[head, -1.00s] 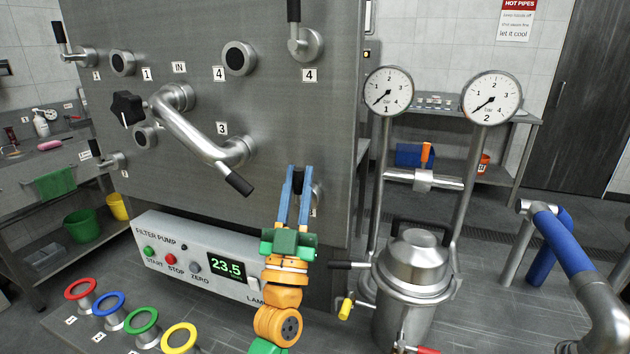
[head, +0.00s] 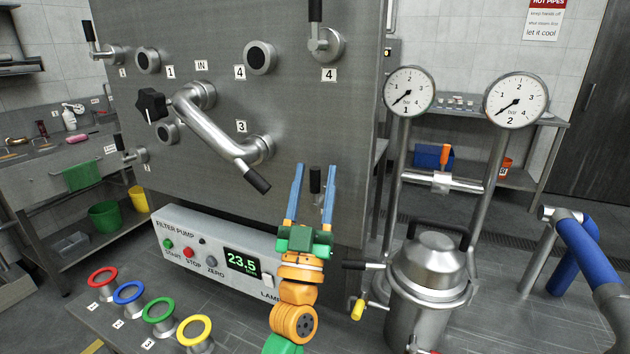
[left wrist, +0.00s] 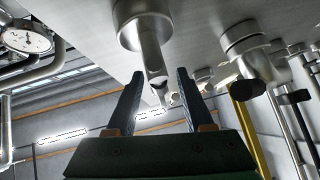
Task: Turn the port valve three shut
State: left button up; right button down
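A port valve with an upright black lever handle (head: 316,180) is at the lower right of the grey panel (head: 215,105). Its number label is not visible, so I cannot confirm it is three. My left gripper (head: 313,170) is open in front of it, one blue finger on each side of the handle in the head view. The gripper covers the valve's lower part. In the left wrist view a steel valve body with a stem (left wrist: 148,45) runs down towards the gap between the open dark fingers (left wrist: 160,95); contact is not visible. My right gripper is not in view.
A bent steel pipe (head: 215,130) ends left of the gripper. The filter pump box (head: 220,250) is below, with coloured rings (head: 160,310) in front. A lidded steel vessel (head: 430,265) and two gauges (head: 410,91) stand to the right.

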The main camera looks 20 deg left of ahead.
aim_at(313, 192)
pick_arm(q)
jog(key=b+v, duration=0.2)
jog(key=v, duration=0.4)
jog(key=shift+f+b, duration=0.25)
jog(key=shift+b, duration=0.15)
jog(key=shift+s+f, duration=0.15)
jog(key=shift+s, duration=0.25)
